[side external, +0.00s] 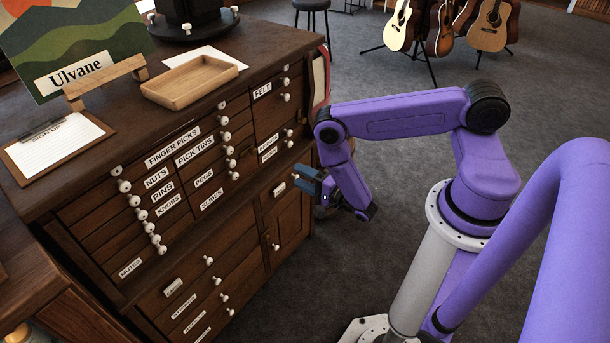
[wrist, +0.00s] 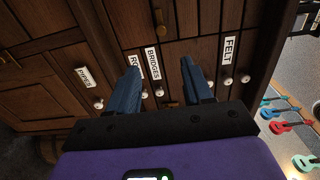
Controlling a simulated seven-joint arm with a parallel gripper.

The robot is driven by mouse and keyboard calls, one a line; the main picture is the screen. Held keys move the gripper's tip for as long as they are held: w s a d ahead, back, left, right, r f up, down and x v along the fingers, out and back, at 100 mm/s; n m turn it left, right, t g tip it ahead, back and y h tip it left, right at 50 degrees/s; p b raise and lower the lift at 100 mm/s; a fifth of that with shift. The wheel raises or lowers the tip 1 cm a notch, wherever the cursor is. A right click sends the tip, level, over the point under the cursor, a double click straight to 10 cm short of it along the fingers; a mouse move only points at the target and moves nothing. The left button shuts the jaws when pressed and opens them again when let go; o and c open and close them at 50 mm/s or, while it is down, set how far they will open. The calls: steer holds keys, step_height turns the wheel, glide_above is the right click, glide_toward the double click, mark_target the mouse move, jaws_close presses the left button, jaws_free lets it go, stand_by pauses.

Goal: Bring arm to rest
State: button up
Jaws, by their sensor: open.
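My purple arm reaches left toward the front of a dark wooden cabinet (side external: 245,200). My gripper (side external: 301,178) has blue fingers and is near the right end of the cabinet front. In the wrist view my gripper (wrist: 160,72) shows two blue fingers spread apart with nothing between them. They point at drawer fronts with white knobs and labels, including the Bridges label (wrist: 153,62) and the Felt label (wrist: 229,50). I cannot tell whether the fingertips touch the cabinet.
On the cabinet top are an empty wooden tray (side external: 192,82), a clipboard (side external: 55,146) and an Ulvane sign (side external: 75,50). Rows of white knobs stick out of the front. Guitars on stands (side external: 490,25) are at the back right.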

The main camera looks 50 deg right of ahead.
steer(key=w+a+r+n+g+y, duration=0.2)
steer(key=w+a+r+n+g, duration=0.1)
steer(key=a, duration=0.3)
steer(key=w+a+r+n+g+y, duration=0.1)
steer(key=w+a+r+n+g, duration=0.15)
steer(key=a, duration=0.45)
steer(key=s+a+r+n+g+y, duration=0.2)
steer(key=s+a+r+n+g, duration=0.5)
steer(key=s+a+r+n, duration=0.35)
steer(key=s+d+r+n+g+h, duration=0.2)
steer(key=s+d+r+n, duration=0.4)
steer(key=s, duration=0.4)
steer(key=s+d+r+n+g+h, duration=0.2)
steer(key=s+d+r+n+g, duration=0.1)
steer(key=s+d+r+n, duration=0.3)
steer(key=s+d+n, duration=0.2)
steer(key=s, duration=0.2)
steer(key=shift+d+r+n+h, duration=0.25)
steer(key=shift+r+n+h, duration=0.05)
steer(key=shift+o, duration=0.3)
steer(key=shift+a, duration=0.15)
